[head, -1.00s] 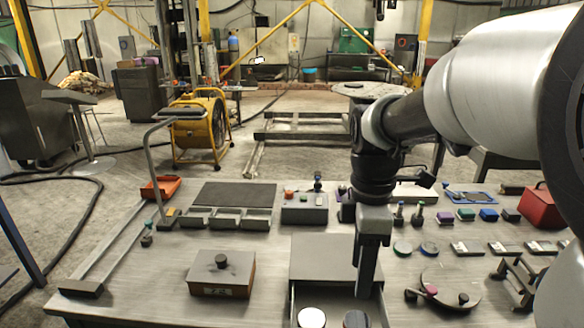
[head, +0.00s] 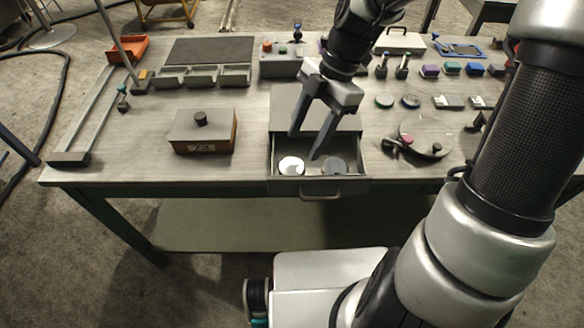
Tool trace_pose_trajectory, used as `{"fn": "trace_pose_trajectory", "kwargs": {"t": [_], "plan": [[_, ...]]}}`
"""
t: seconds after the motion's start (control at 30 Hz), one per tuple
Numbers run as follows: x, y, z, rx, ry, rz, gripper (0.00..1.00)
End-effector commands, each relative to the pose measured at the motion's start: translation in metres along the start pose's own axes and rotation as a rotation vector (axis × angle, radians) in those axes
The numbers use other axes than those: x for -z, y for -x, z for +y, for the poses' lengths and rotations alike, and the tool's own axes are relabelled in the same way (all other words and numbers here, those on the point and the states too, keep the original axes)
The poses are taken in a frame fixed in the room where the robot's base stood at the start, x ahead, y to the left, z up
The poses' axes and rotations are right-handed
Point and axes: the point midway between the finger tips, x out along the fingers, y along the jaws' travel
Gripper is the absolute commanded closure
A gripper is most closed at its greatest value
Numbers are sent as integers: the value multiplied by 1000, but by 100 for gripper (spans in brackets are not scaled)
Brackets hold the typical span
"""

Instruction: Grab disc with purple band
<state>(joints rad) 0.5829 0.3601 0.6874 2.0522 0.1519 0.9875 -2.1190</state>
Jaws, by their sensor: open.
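An open drawer (head: 350,178) at the table's front holds a white-topped disc (head: 291,165) on the left and a dark grey disc (head: 333,165) on the right. No purple band can be made out on either one at this size. My gripper (head: 304,146) is open and empty, its fingers pointing down above the drawer. The right fingertip appears between the two discs in the picture, and the left fingertip shows behind the white one. Their height above the discs is hard to tell.
A lidded brown box (head: 203,131) stands left of the drawer. The drawer's handle (head: 308,194) juts out in front.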

Motion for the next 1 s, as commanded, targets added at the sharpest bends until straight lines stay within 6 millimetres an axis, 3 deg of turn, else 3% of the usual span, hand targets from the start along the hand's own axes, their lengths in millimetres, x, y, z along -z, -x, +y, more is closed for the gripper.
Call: {"fn": "trace_pose_trajectory", "kwargs": {"t": [0.27, 0.53, 0.83, 1.0], "plan": [[-1, -23, 0, 1, -2, 1, 49], [-2, -61, 0, 1, 0, 0, 49], [-2, -64, 0, -1, -2, -1, 49], [-2, -64, 0, -1, -2, -1, 78]]}}
